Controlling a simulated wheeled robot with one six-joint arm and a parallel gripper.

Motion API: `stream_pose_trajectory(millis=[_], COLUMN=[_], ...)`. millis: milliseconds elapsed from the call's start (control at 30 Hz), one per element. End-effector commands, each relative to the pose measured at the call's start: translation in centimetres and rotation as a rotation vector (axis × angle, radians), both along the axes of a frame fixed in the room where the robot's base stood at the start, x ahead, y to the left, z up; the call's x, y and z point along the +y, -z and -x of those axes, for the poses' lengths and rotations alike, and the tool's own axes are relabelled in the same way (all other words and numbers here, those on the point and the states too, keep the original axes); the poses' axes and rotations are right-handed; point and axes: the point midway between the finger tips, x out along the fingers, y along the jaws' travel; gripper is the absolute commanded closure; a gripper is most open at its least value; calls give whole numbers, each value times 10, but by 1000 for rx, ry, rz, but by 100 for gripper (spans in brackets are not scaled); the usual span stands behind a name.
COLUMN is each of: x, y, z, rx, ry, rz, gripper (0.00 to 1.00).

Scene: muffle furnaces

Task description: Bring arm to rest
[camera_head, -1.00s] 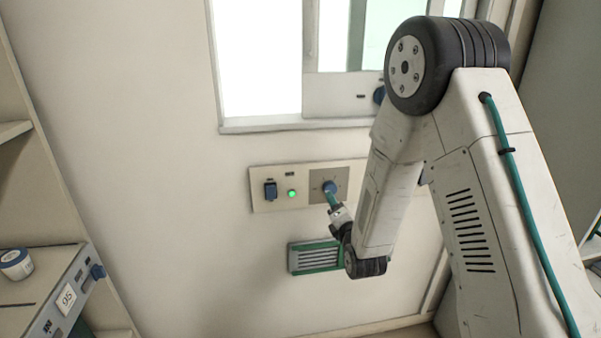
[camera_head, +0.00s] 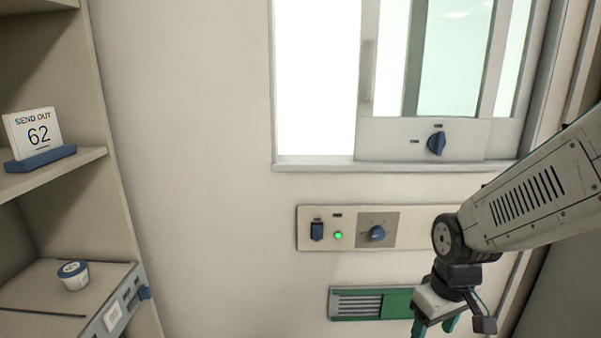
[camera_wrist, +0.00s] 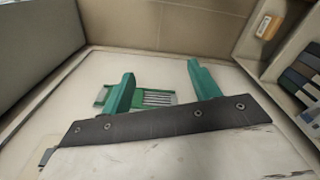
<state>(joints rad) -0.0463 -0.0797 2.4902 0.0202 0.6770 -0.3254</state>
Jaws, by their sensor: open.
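My gripper (camera_head: 433,326) is at the lower right of the head view, in front of the wall and beside the green-framed vent. Its lower end is cut off by the picture's edge. In the wrist view its two green fingers (camera_wrist: 157,88) stand wide apart with nothing between them. My arm reaches in from the right, bent at a dark joint. The wall panel (camera_head: 405,237) carries a blue rotary knob (camera_head: 377,233), a green lit lamp (camera_head: 338,235) and a dark blue switch (camera_head: 317,231). My gripper is apart from the knob.
The green-framed vent (camera_head: 345,304) is low on the wall. A window (camera_head: 315,90) with a second blue knob (camera_head: 437,143) is above. At left, shelves hold a "SEND OUT 62" sign (camera_head: 35,135) and a white tub with a blue lid (camera_head: 73,275). The wall between is bare.

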Motion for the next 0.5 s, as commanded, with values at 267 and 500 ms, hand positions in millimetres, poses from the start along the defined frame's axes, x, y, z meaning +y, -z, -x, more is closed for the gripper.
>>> stream_pose_trajectory(millis=[267, 500], x=[-12, -17], y=[-85, -128], z=[102, 145], rx=[134, 34], ry=[300, 351], rz=[18, 6], gripper=[39, 39])
